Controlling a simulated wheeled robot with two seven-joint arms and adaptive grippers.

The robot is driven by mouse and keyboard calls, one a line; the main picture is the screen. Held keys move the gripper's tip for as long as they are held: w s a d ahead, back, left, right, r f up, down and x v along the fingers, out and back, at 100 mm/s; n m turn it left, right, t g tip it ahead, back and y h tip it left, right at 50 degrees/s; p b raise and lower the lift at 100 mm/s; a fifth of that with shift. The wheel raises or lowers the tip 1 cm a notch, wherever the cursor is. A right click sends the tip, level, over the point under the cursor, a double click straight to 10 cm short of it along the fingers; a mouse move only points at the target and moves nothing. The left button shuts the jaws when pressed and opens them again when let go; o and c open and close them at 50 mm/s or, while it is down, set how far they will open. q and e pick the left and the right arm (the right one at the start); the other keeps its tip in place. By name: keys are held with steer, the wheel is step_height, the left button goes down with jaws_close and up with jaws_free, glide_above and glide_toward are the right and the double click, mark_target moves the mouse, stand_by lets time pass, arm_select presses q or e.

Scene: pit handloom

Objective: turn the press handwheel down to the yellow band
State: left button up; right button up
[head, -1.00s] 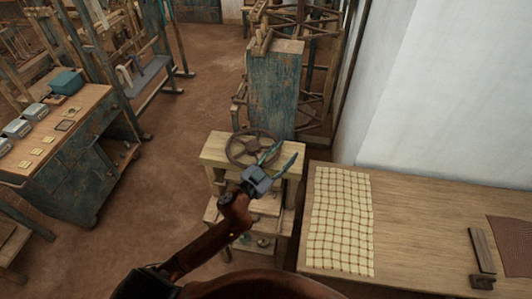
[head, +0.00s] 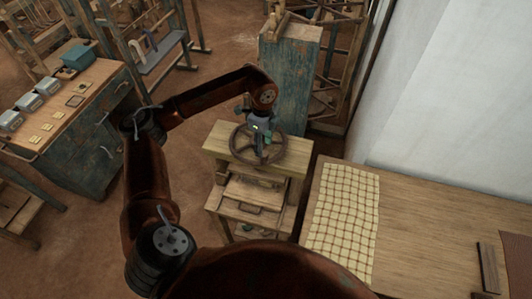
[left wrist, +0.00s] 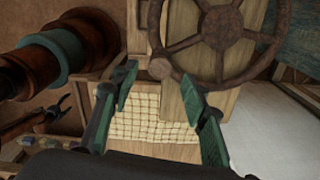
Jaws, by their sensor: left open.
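The press handwheel (head: 257,145) is a dark spoked wheel lying flat on top of the wooden press (head: 222,146). In the left wrist view the handwheel (left wrist: 222,38) fills the upper right, and its round handle knob (left wrist: 160,68) shows just beyond and between my fingertips. My left gripper (head: 262,145) is over the wheel, pointing down, with its arm reaching across from the left. In the left wrist view the left gripper (left wrist: 163,90) has its fingers spread and nothing clamped. What seems my right gripper (left wrist: 57,108) shows small and dark at left. I cannot make out a yellow band.
A wooden table (head: 430,215) with a checked cloth (head: 345,215) stands right of the press. A blue worn cabinet (head: 288,75) is behind it. A blue bench (head: 85,150) with boxes stands left. Bare floor lies between bench and press.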

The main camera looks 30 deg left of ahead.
mark_target(264, 153)
arm_select(q)
step_height(264, 153, down, 8)
steer(key=shift+r+p, duration=0.2)
steer(key=shift+p, duration=0.85)
steer(key=shift+d, duration=0.1)
jaws_close()
